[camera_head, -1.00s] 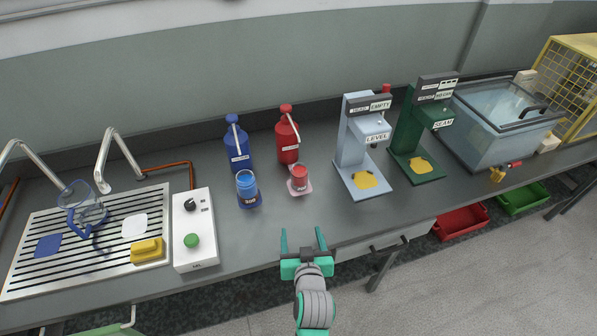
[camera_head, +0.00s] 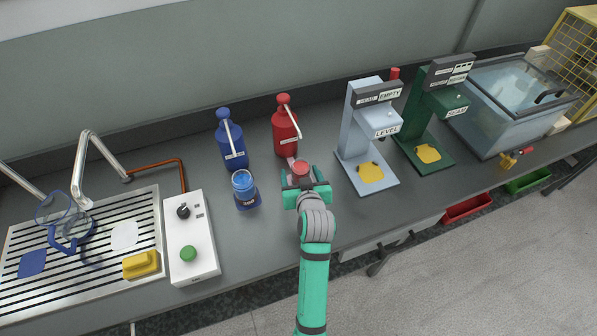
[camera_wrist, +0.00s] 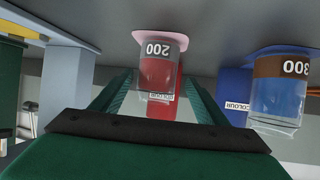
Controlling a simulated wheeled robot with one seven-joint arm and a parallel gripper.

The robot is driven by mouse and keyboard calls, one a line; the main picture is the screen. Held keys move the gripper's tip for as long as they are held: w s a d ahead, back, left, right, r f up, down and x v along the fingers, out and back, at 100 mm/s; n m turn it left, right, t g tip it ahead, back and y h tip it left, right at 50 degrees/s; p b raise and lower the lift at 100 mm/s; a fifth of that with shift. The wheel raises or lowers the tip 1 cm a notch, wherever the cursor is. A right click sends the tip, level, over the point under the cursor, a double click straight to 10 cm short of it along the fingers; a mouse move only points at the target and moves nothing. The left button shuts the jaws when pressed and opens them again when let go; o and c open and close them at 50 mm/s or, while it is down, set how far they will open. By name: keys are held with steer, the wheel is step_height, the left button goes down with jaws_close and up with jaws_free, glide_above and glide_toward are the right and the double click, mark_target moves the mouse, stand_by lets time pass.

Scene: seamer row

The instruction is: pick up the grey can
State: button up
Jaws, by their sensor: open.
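The can with a grey band marked 200 (camera_wrist: 160,72) holds something red and stands on a pink pad (camera_wrist: 160,40); the wrist view shows it upside down. In the head view this can (camera_head: 301,167) is in front of the red bottle, its lower part hidden by my gripper. My gripper (camera_head: 304,180) is open, its fingers pointing at the can. In the wrist view the can appears between the two fingers, towards their far ends. I cannot tell whether either finger touches it.
A blue-filled can with a brown band marked 300 (camera_wrist: 280,90) stands close by on a blue pad. A blue bottle (camera_head: 232,143) and red bottle (camera_head: 285,128) stand behind. The LEVEL machine (camera_head: 361,130) is to the right, a white control box (camera_head: 192,235) to the left.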

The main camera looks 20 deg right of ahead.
steer(key=shift+w+d+f, duration=0.25)
steer(key=shift+w+d, duration=0.05)
steer(key=shift+x, duration=2.65)
steer(key=shift+f, duration=0.1)
steer(key=c, duration=1.3)
